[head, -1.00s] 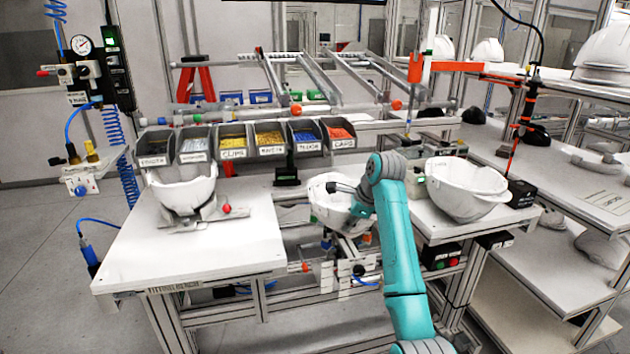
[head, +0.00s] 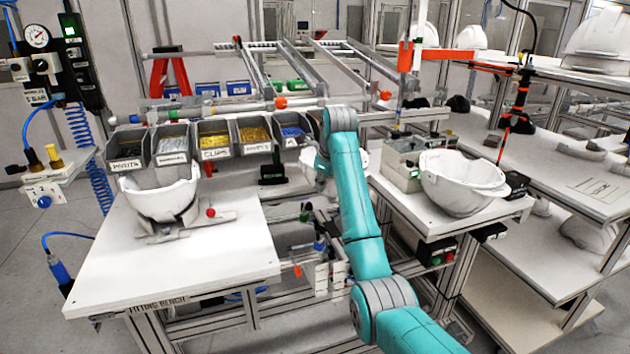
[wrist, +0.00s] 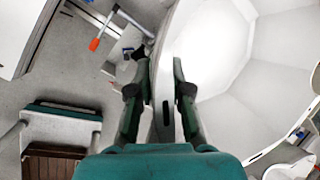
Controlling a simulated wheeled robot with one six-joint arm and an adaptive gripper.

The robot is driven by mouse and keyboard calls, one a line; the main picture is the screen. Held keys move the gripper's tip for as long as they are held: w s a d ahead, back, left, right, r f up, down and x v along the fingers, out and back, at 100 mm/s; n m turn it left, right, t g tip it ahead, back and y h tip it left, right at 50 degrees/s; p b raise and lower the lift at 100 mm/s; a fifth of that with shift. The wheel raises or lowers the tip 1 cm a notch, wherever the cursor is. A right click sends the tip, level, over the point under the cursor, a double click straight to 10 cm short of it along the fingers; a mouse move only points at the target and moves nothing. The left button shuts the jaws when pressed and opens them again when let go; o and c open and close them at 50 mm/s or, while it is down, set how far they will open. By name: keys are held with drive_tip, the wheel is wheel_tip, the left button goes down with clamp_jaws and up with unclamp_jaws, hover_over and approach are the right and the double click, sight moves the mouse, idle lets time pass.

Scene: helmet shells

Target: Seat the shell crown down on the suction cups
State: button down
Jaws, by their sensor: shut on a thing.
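A white helmet shell (wrist: 215,50) fills the right of the wrist view, with its hollow inside showing. My gripper (wrist: 160,88) is shut on its rim, one finger on each side of the wall. In the head view my arm hides the gripper and most of this shell; a white sliver (head: 359,160) shows right of the arm, above the gap between the benches. A second white shell (head: 163,197) sits open side up on a grey stand on the left bench. A third shell (head: 460,182) sits on the right bench. I cannot make out suction cups in either view.
The left fitting bench (head: 180,260) is bare in front. Parts bins (head: 215,140) line its back edge. A rail frame (head: 320,70) stands behind. A grey box (head: 405,160) is beside the right shell. An orange-marked post (head: 515,110) stands by the right-hand shelving (head: 590,185).

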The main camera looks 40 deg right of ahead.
idle(0.4)
drive_tip(key=shift+f, duration=6.2)
drive_tip(key=c, duration=1)
unclamp_jaws()
drive_tip(key=v, duration=1.2)
